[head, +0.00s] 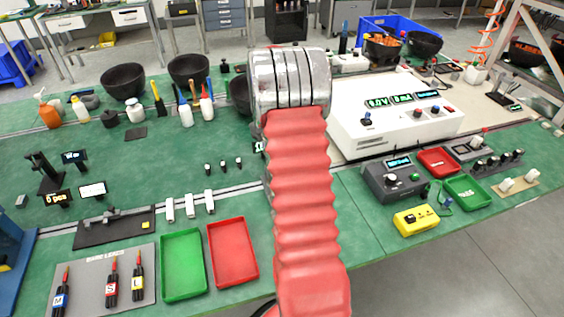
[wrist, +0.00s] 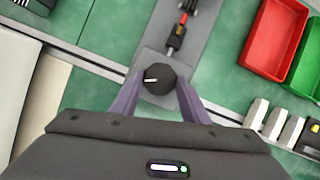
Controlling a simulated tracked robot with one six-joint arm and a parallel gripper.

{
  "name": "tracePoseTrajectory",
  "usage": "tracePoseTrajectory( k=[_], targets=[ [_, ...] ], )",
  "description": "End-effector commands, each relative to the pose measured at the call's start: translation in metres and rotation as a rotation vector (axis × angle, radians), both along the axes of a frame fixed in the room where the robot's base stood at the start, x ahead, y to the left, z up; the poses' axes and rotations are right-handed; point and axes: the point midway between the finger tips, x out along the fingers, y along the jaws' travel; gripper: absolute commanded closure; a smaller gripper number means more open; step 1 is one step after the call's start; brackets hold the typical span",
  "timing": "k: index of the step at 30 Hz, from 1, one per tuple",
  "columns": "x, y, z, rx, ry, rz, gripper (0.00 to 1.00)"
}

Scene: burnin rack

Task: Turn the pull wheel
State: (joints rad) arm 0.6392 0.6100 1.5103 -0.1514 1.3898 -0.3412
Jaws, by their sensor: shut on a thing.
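The pull wheel (wrist: 161,79) is a dark, faceted round knob with a white pointer mark, seen from above in the wrist view. It sits at the near end of a grey plate (wrist: 196,52). My gripper (wrist: 159,80) is shut on the knob, with one purple-grey finger on each side of it. The white mark points to the left in the wrist view. Beyond the knob, a small dark part with a red band (wrist: 177,38) lies along the plate. In the head view my own arm hides the gripper and the wheel.
A red tray (wrist: 273,38) and a green tray (wrist: 306,67) lie right of the plate in the wrist view, with white blocks (wrist: 257,113) below them. A large white instrument box (head: 385,130) stands right of my arm in the head view.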

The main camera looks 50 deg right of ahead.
Motion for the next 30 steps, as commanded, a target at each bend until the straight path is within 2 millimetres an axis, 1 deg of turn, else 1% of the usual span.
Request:
tracePoseTrajectory(
  k=[1,6,30],
  targets=[
    [0.0028,0.002,0.0009,-0.001,-0.006,0.045,0.81],
    [0.0032,0.0042,0.0009,-0.001,-0.007,0.207,0.81],
    [0.0005,0.0117,0.0011,-0.001,-0.007,0.945,0.81]
  ],
)
